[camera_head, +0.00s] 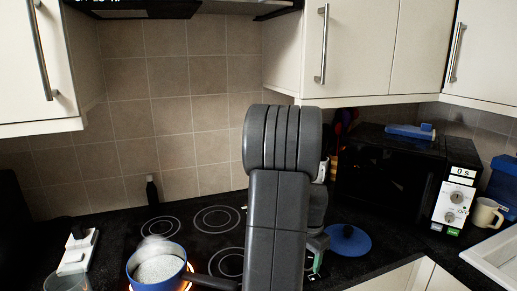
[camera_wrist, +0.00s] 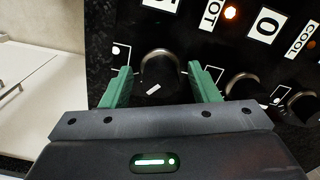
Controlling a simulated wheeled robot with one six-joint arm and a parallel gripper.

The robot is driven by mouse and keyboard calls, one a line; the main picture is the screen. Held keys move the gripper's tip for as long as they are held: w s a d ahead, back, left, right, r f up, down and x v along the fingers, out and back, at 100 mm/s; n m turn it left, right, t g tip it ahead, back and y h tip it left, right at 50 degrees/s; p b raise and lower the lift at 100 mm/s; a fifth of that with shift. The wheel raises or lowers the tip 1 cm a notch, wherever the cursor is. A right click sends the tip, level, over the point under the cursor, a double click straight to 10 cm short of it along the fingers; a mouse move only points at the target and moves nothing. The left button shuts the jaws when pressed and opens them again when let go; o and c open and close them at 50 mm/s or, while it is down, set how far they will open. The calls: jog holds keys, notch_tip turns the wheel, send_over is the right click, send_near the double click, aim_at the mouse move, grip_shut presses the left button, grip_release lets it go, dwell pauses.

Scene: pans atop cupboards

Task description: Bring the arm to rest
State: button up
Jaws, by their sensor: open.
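My gripper (camera_wrist: 158,88) shows in the wrist view with its two green fingers apart and nothing clearly held between them. Ahead of it is a black panel with metal-rimmed knobs; one knob (camera_wrist: 160,65) lies between or just beyond the fingertips, and I cannot tell whether they touch it. In the head view my arm rises in the middle and hides part of the hob. A bit of my gripper shows low, just right of the arm, near the blue lid.
A blue pot (camera_head: 157,268) with pale contents sits on a glowing burner at the front left. A blue lid (camera_head: 347,241) lies right of my arm. A black microwave (camera_head: 385,180), a mug (camera_head: 485,215) and a sink (camera_head: 497,262) are at right. Cupboards (camera_head: 350,45) hang above.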

jog(key=n, duration=0.4)
jog(key=n+p, duration=0.1)
jog(key=n, duration=0.8)
jog(key=shift+n+p, duration=0.3)
jog(key=n, duration=0.4)
jog(key=shift+n+p, duration=0.4)
